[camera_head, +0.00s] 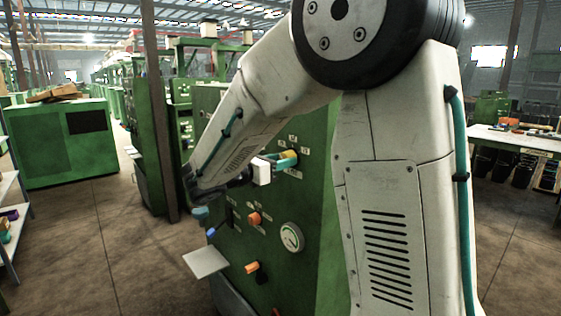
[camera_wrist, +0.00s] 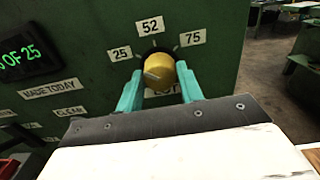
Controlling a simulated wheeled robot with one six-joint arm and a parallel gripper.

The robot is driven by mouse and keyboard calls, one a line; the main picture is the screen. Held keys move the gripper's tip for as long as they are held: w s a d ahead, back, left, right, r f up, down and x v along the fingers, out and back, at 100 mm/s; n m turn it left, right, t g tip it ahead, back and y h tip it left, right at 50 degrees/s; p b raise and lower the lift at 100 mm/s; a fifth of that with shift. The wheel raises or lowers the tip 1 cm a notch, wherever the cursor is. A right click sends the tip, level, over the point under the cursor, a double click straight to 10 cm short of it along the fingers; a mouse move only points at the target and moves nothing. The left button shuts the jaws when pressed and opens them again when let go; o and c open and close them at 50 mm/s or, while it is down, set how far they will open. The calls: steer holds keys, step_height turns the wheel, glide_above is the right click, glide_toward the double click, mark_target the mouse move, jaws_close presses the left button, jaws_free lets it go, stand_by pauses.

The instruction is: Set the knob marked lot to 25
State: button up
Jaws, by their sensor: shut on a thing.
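The yellow knob (camera_wrist: 165,72) is on a green panel (camera_wrist: 215,20), above a label that reads LOT and is partly hidden. Around it are the plates 25 (camera_wrist: 120,54) at left, 52 (camera_wrist: 150,26) at top and 75 (camera_wrist: 192,37) at right. My gripper (camera_wrist: 160,74) has its two teal fingers shut on the knob, one on each side. A pale line on the knob's face seems to slant toward the left, near the 25 side; its exact setting is hard to tell. In the head view my gripper (camera_head: 286,161) is at the panel's upper part.
Below on the panel are an orange knob (camera_head: 254,218), a round gauge (camera_head: 292,237) and an orange handle (camera_head: 251,267). A pale plate (camera_head: 205,262) juts out low at left.

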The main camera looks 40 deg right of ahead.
stand_by(0.3)
steer(key=o, duration=1)
steer(key=a, duration=0.7)
steer(key=shift+s+a, duration=0.15)
steer(key=shift+a, duration=0.25)
